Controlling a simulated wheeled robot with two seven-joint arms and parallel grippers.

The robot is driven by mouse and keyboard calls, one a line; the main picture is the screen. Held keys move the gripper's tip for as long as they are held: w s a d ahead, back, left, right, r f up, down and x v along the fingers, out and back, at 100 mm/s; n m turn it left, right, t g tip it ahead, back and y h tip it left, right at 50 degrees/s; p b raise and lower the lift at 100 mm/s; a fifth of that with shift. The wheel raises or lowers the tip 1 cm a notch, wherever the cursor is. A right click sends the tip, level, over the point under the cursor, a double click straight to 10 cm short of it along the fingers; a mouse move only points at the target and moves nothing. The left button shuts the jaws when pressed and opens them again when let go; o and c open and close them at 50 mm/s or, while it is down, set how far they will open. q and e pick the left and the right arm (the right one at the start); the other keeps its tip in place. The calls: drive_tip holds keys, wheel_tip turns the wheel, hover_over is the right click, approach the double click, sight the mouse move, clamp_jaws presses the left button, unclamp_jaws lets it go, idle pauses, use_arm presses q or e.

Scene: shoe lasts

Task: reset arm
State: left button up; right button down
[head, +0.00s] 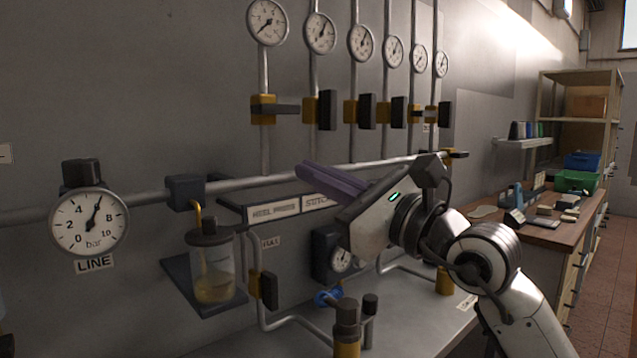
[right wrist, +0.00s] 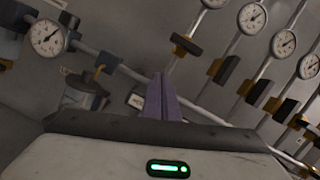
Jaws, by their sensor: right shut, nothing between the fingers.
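My right gripper (head: 331,181) is in front of the pipe wall, reaching in from the lower right in the head view. Its purple fingers lie together with nothing between them and point up and to the left. They also show in the right wrist view (right wrist: 162,98), shut and empty, with the wall of pipes and gauges beyond. The gripper hides part of the sign plates (head: 273,212) behind it. I cannot tell from the head view whether it touches the pipe. My left gripper is not in view.
A row of gauges (head: 268,22) with yellow valves (head: 263,110) stands above the horizontal pipe. A line gauge (head: 89,222) and an oil bowl (head: 212,270) are at left. A grey bench (head: 415,315) is below. A wooden workbench (head: 545,228) with clutter stands right.

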drive_tip(key=s+d+f+m+t+h, duration=0.2)
drive_tip(key=d+f+m+h, duration=0.25)
drive_tip(key=f+m, duration=0.8)
drive_tip(key=s+d+f+m+t+h, duration=0.25)
drive_tip(key=d+f+m, duration=0.35)
drive_tip(key=f+m, duration=0.65)
drive_tip(key=s+d+f+m+t+h, duration=0.1)
drive_tip(key=d+f+m+h, duration=0.4)
drive_tip(key=f+m, duration=0.7)
drive_tip(key=s+d+f+m+g, duration=0.1)
drive_tip(key=s+f+m+g, duration=0.2)
drive_tip(key=s+f, duration=0.5)
drive_tip(key=s+d+f+m+g+h, duration=0.1)
drive_tip(key=s+d+f+m+g, duration=0.1)
drive_tip(key=s+f, duration=0.6)
drive_tip(key=s+d+f+m+g, duration=0.1)
drive_tip(key=s+f+m+g, duration=0.4)
drive_tip(key=s+f, duration=0.3)
wheel_tip(320, 180, down, 4)
drive_tip(key=shift+d+m, duration=0.35)
drive_tip(key=shift+m, duration=0.25)
